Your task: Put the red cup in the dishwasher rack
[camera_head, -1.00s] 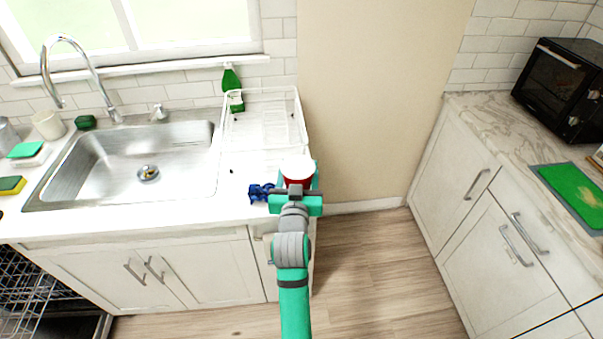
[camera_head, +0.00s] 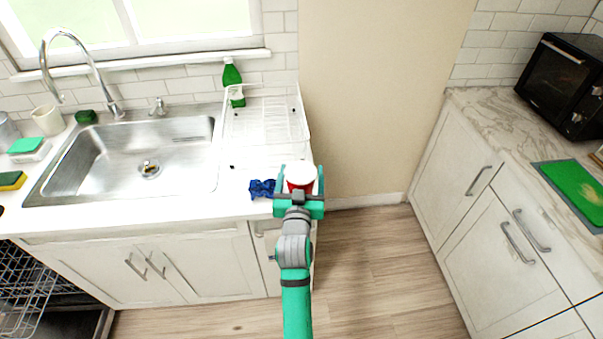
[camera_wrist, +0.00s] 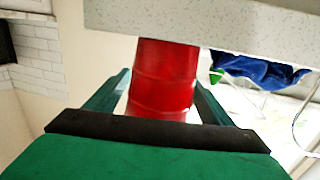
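The red cup (camera_head: 300,178), with a white top, is at the front right end of the white counter. My gripper (camera_head: 300,184) reaches in from the front with one green finger on each side of the cup. In the wrist view the red cup (camera_wrist: 163,80) stands between the two fingers, with a small gap showing beside the left one. The gripper looks open; contact on the right side is hard to tell. The dishwasher rack (camera_head: 28,290) is pulled out at the lower left, partly cut off by the picture edge.
A crumpled blue cloth (camera_head: 262,189) lies just left of the cup. A white dish rack (camera_head: 268,122) and green bottle (camera_head: 232,75) stand behind. The sink (camera_head: 130,160) and faucet (camera_head: 70,65) lie left. The floor (camera_head: 375,270) right of the counter is clear.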

